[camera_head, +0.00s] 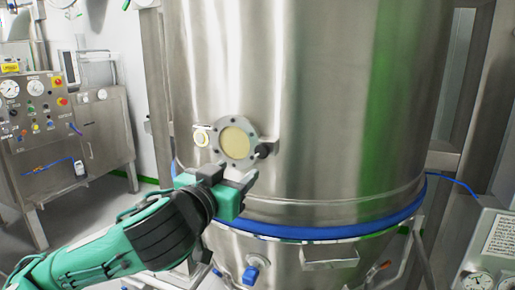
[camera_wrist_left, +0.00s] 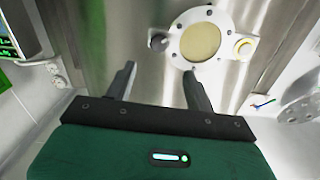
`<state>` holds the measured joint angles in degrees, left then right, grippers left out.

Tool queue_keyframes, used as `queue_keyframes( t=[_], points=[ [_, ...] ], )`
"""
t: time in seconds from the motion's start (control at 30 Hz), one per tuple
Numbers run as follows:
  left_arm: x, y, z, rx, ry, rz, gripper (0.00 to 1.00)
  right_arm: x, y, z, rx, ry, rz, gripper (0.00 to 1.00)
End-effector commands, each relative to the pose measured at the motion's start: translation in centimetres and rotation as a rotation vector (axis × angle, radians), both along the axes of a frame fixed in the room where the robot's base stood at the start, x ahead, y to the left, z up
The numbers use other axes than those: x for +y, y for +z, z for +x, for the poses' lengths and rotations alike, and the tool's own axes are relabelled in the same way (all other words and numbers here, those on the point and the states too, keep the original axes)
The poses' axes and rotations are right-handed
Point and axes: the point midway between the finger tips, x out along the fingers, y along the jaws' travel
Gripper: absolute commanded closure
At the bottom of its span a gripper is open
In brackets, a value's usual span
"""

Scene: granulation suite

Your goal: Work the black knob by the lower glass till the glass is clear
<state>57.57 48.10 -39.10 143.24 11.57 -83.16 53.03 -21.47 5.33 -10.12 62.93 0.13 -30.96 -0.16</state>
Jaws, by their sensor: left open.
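The lower glass (camera_head: 235,142) is a round sight glass in a bolted steel flange on the big steel vessel. Its pane is an even yellowish tan; it also shows in the left wrist view (camera_wrist_left: 200,41). The black knob (camera_head: 263,151) sits at the flange's lower right in the head view. In the left wrist view the knob (camera_wrist_left: 158,41) is at the flange's left. My left gripper (camera_head: 236,176) is open and empty, just below the knob and glass, apart from both. Its two fingers (camera_wrist_left: 158,85) point toward the flange in the wrist view. My right gripper is not in view.
A round yellow-rimmed fitting (camera_head: 201,137) sits left of the glass. A blue band (camera_head: 310,231) rings the vessel below, with a blue-handled valve (camera_head: 250,274) under it. A control panel (camera_head: 38,108) stands at left and a gauge box (camera_head: 490,255) at lower right.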

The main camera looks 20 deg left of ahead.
Motion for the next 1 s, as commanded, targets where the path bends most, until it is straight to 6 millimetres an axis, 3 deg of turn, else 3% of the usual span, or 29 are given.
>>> queue_keyframes(
  t=[0.2,0.6,0.8,1.0],
  points=[
    [-0.1,0.2,0.0,0.002,-0.005,0.004,0.46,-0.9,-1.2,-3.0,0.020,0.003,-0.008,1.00],
    [-0.9,0.1,8.4,0.002,-0.002,0.003,0.46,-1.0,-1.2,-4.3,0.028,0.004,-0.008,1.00],
    [-1.2,0.0,10.5,0.001,-0.004,0.003,0.46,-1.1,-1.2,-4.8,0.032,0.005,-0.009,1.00],
    [-1.2,0.0,11.0,0.000,-0.004,0.003,0.46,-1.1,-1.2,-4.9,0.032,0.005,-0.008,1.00]
  ],
)
